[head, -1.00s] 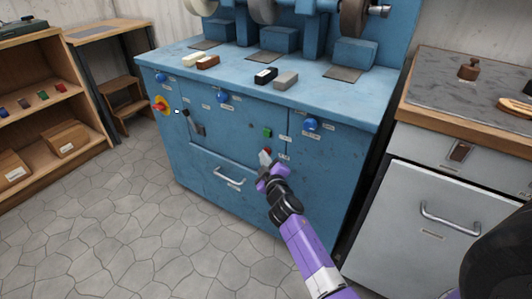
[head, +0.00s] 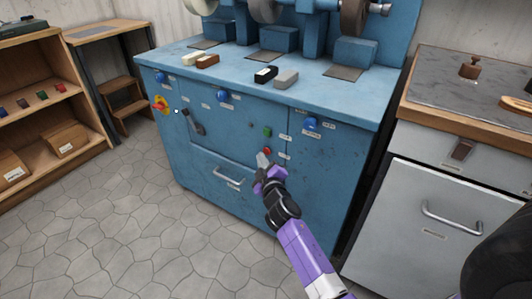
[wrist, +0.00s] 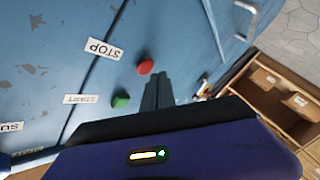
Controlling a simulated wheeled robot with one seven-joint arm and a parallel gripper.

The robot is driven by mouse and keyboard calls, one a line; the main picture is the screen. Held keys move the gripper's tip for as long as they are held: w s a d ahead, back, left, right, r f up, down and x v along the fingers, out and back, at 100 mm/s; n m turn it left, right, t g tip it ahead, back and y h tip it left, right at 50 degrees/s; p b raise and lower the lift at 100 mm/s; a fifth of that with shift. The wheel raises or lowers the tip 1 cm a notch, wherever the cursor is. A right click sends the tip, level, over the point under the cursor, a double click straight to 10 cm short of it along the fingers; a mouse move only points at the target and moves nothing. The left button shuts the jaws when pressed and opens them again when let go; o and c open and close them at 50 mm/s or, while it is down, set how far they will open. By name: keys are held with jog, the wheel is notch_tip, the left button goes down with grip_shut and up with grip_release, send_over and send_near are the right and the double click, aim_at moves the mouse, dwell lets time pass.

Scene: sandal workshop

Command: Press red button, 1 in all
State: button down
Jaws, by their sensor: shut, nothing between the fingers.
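The red button (head: 267,151) is on the front of the blue machine cabinet (head: 222,150), below the green button (head: 267,132). In the wrist view the red button (wrist: 145,67) sits beside a STOP label and the green button (wrist: 121,100) beside a START label. My gripper (head: 262,158) is shut and empty, with its tips just below the red button in the head view. In the wrist view the gripper fingers (wrist: 158,88) point towards the panel close beside the red button. I cannot tell whether the tips touch the panel.
Blue knobs (head: 311,124), a red-and-yellow switch (head: 160,104), a dark lever (head: 193,122) and a drawer handle (head: 229,177) are on the cabinet front. A grey cabinet (head: 425,210) stands at right. A wooden shelf (head: 60,120) is at left. The floor (head: 120,230) is clear.

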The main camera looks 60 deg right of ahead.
jog(key=a+b, duration=0.2)
jog(key=a, duration=0.3)
jog(key=shift+w+b, duration=0.15)
jog(key=shift+b, duration=0.25)
jog(key=shift+w, duration=0.1)
dwell(0.7)
jog(key=s+a+r+t+y, duration=0.1)
jog(key=s+a+t+y, duration=0.25)
jog(key=a, duration=0.65)
jog(key=s+a+r+t+y, duration=0.25)
jog(key=s+a, duration=0.25)
jog(key=a, duration=0.6)
jog(key=s+a+r+g+y, duration=0.1)
jog(key=s+a+y, duration=0.3)
jog(key=s+a, duration=0.5)
jog(key=s+a+r+g+y, duration=0.1)
jog(key=s+a+g+y, duration=0.15)
jog(key=s+a, duration=0.75)
jog(key=s+d+r+p, duration=0.1)
jog(key=d+r+p, duration=0.1)
jog(key=r+p, duration=0.9)
jog(key=s+d+r+p, duration=0.2)
jog(key=r+p, duration=1)
jog(key=p, duration=0.1)
jog(key=shift+s+d+r+t, duration=0.15)
jog(key=shift+d+r+t, duration=0.1)
jog(key=shift+t, duration=0.1)
